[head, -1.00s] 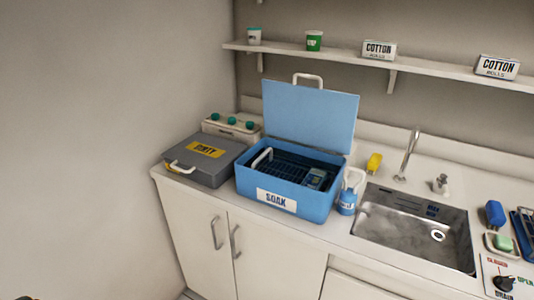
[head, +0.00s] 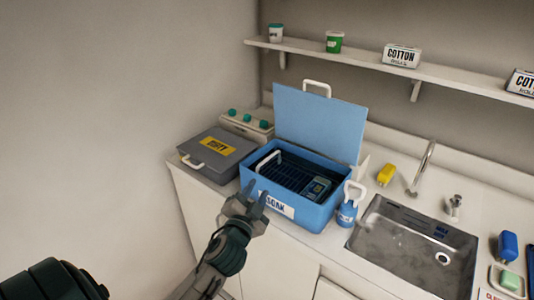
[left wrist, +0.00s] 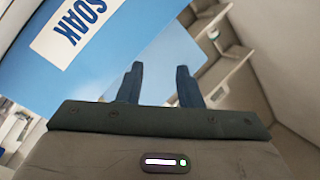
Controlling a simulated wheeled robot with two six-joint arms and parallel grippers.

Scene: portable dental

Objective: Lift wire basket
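The blue SOAK box (head: 318,218) stands on the counter with its lid (head: 318,122) raised. The dark wire basket (head: 283,172) sits inside it, with a pale handle (head: 267,160) showing at its left end. A small grey-blue device (head: 317,189) lies at the right inside the box. My left gripper (head: 254,202) is open and empty, in front of the box's front left. In the left wrist view its two fingers (left wrist: 160,85) stand apart, with the box front and SOAK label (left wrist: 79,27) at upper left. My right gripper is not in view.
A grey DIRTY case (head: 228,165) stands left of the box. A blue bottle (head: 346,214), a yellow item (head: 386,175) and the sink (head: 408,250) with its tap (head: 424,166) are to the right. A shelf (head: 375,71) runs above.

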